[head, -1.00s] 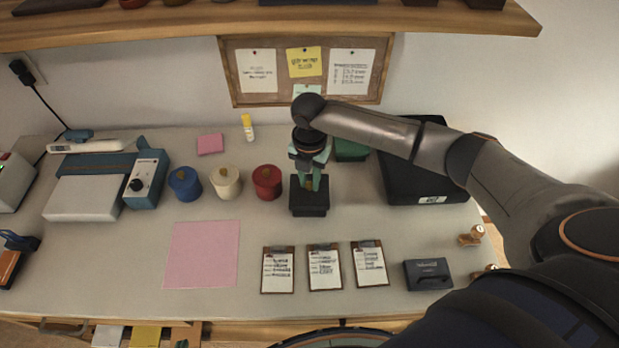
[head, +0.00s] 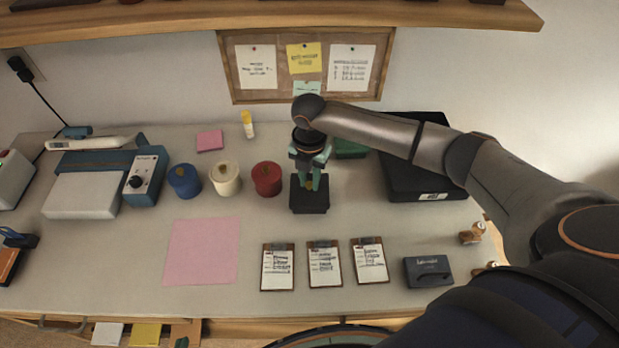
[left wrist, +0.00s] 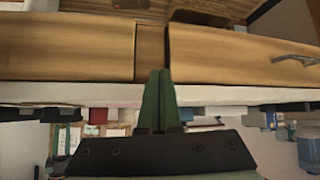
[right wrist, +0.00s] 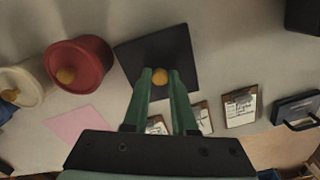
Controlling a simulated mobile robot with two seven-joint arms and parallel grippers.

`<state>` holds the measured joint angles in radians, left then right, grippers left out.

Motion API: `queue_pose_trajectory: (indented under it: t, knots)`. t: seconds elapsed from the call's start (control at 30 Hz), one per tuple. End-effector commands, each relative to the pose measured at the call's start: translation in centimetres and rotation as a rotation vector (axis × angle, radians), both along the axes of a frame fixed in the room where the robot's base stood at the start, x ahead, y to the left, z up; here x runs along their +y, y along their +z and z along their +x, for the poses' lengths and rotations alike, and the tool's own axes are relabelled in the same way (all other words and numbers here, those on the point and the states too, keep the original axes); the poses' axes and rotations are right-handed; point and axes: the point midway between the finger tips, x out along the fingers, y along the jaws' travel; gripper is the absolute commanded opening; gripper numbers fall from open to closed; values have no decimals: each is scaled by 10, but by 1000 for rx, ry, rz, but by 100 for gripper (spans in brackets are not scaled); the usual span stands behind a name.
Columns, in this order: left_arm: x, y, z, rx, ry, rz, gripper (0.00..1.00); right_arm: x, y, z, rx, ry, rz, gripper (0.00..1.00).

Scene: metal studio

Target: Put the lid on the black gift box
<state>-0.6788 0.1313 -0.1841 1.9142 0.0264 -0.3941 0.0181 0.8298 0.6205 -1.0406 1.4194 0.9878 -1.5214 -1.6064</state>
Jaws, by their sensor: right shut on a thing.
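The black gift box (head: 309,208) stands on the worktop right of the red pot. Its square dark lid (right wrist: 138,58) is on top or very close above it, roughly lined up; I cannot see a gap. My right gripper (head: 312,182) points down over the box, shut on the lid's orange-yellow knob (right wrist: 160,76). In the right wrist view, the fingers (right wrist: 160,82) flank the knob. My left gripper (left wrist: 159,75) has its green fingers together and empty, low in front of the wooden drawers. The lid hides the box's inside.
Red (head: 266,180), cream (head: 225,180) and blue (head: 184,181) lidded pots stand left of the box. A large black case (head: 425,190) is to the right. Several clipboards (head: 324,266) lie in front, with pink paper (head: 202,252) at left. A shelf (head: 270,14) overhangs the back.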

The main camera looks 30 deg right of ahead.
Motion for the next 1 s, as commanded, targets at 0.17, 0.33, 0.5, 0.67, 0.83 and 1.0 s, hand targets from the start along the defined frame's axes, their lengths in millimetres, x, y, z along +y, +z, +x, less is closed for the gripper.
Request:
queue_pose_trajectory:
  t: [0.17, 0.33, 0.5, 0.67, 0.83, 1.0]
  knots:
    - [0, 0, 0, 0, 0, 0, 0, 0, 0, 0, 0, 0, 0, 39]
    - [0, 0, 0, 0, 0, 0, 0, 0, 0, 0, 0, 0, 0, 58]
    - [0, 0, 0, 0, 0, 0, 0, 0, 0, 0, 0, 0, 0, 60]
    - [0, 0, 0, 0, 0, 0, 0, 0, 3, 0, -1, 0, 1, 60]
    - [0, 0, 0, 0, 0, 0, 0, 0, 26, 1, -5, 1, 0, 60]
    - [0, -1, 0, 0, 0, 0, 0, 0, 63, 1, -6, 0, 1, 60]
